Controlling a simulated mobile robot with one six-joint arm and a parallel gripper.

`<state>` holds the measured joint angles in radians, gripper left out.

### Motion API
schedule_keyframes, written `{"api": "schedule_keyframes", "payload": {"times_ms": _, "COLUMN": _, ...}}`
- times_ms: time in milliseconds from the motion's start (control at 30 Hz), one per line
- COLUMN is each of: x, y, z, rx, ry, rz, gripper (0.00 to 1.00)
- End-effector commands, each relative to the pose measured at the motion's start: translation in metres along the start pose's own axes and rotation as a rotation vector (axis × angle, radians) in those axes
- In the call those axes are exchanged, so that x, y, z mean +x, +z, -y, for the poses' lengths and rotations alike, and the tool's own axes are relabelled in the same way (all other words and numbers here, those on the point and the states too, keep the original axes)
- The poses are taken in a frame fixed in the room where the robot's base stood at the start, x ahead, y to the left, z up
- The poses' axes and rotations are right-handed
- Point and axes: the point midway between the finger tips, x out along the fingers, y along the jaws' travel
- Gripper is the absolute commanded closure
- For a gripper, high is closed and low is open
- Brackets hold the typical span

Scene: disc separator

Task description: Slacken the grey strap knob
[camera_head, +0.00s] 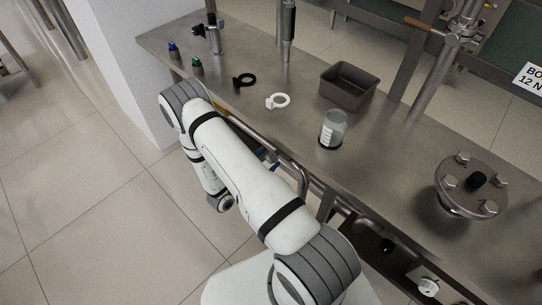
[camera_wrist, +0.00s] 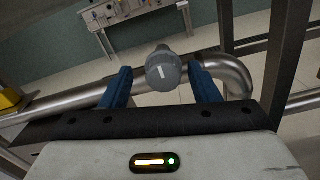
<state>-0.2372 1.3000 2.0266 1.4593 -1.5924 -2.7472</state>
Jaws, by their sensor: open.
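The grey knob (camera_wrist: 163,72) shows in the wrist view, round with a white line on its face. It sits between the two blue fingers of my gripper (camera_wrist: 160,88), a little beyond their tips. The fingers are open, with a gap on each side of the knob. A steel pipe (camera_wrist: 232,72) runs behind the knob and bends at the right. In the head view my arm reaches down beside the front edge of the bench, and the knob is hidden there.
The steel bench (camera_head: 300,150) holds a grey bin (camera_head: 348,86), a clear beaker (camera_head: 333,128), a white ring clamp (camera_head: 278,101), a black ring clamp (camera_head: 244,80) and a bolted flange (camera_head: 471,185). A bent rail (camera_head: 303,178) stands along the bench's front edge. Open tiled floor lies left.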

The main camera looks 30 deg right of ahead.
Motion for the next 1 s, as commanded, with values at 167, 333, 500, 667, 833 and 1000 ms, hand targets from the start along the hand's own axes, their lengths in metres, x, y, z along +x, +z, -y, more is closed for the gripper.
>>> {"api": "schedule_keyframes", "payload": {"times_ms": 167, "x": -0.031, "y": -0.001, "z": -0.002, "rx": 0.001, "ry": 0.005, "rz": 0.0, "gripper": 0.45}}
{"api": "schedule_keyframes", "payload": {"times_ms": 333, "x": -0.048, "y": 0.0, "z": -0.003, "rx": 0.002, "ry": 0.004, "rz": 0.001, "gripper": 0.45}}
{"api": "schedule_keyframes", "payload": {"times_ms": 500, "x": -0.053, "y": 0.0, "z": -0.003, "rx": 0.002, "ry": 0.002, "rz": 0.001, "gripper": 0.45}}
{"api": "schedule_keyframes", "payload": {"times_ms": 667, "x": -0.053, "y": 0.0, "z": -0.003, "rx": 0.002, "ry": 0.002, "rz": 0.001, "gripper": 0.45}}
{"api": "schedule_keyframes", "payload": {"times_ms": 833, "x": -0.053, "y": 0.0, "z": -0.003, "rx": 0.002, "ry": 0.002, "rz": 0.001, "gripper": 0.45}}
{"api": "schedule_keyframes", "payload": {"times_ms": 1000, "x": -0.052, "y": 0.001, "z": -0.005, "rx": 0.014, "ry": 0.002, "rz": -0.007, "gripper": 0.45}}
